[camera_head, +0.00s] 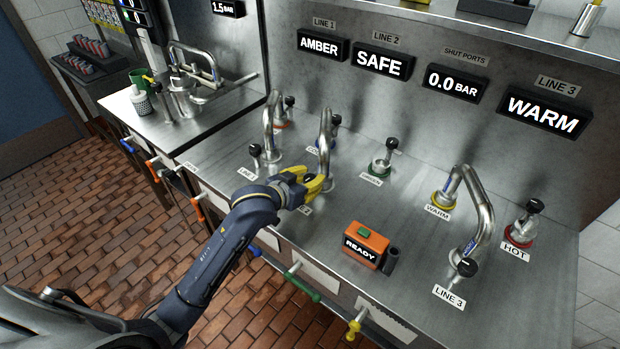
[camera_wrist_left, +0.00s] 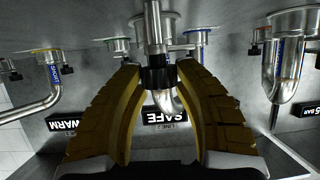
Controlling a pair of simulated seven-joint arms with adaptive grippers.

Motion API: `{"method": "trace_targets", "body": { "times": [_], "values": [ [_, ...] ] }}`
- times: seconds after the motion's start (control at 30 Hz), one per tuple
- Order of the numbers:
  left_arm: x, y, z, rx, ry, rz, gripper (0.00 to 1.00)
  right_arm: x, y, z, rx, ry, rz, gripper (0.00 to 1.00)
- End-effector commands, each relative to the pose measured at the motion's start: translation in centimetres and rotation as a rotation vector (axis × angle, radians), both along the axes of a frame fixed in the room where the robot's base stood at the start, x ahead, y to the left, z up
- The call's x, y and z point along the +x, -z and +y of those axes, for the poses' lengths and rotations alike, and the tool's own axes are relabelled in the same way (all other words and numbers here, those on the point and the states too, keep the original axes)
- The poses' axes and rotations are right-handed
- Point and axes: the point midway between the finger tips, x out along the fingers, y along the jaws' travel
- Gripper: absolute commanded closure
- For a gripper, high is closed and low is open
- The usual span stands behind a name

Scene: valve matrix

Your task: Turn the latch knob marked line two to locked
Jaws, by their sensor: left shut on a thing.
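My left gripper (camera_head: 312,183) reaches in from the left to the line two valve in the middle of the bench. In the left wrist view, its two yellow fingers (camera_wrist_left: 158,77) are closed on a black latch knob (camera_wrist_left: 157,76) on a steel stem. In the head view the fingers hide this knob, and the line two label (camera_head: 304,210) is partly covered beside them. A bent steel pipe (camera_head: 325,140) rises just behind the gripper. The display above for line two (camera_head: 384,60) reads SAFE. My right gripper is not in view.
The line one knob (camera_head: 255,151) stands left of the gripper, and a green-based valve (camera_head: 379,167) stands right. An orange READY box (camera_head: 366,243) sits near the front edge. The line three pipe (camera_head: 478,205) and hot valve (camera_head: 524,226) are farther right. Bare steel lies between them.

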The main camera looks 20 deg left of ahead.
Motion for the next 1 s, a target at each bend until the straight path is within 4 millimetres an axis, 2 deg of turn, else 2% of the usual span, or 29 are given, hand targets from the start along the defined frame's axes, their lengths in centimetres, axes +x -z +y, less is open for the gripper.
{"method": "trace_targets", "body": {
  "times": [0.4,1.0],
  "values": [
    [0.20,-0.09,0.40,0.008,0.299,-0.001,0.97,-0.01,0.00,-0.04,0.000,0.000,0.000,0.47],
    [0.27,-0.20,0.28,0.001,0.611,-0.003,0.97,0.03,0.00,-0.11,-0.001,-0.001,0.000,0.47]
  ]
}}
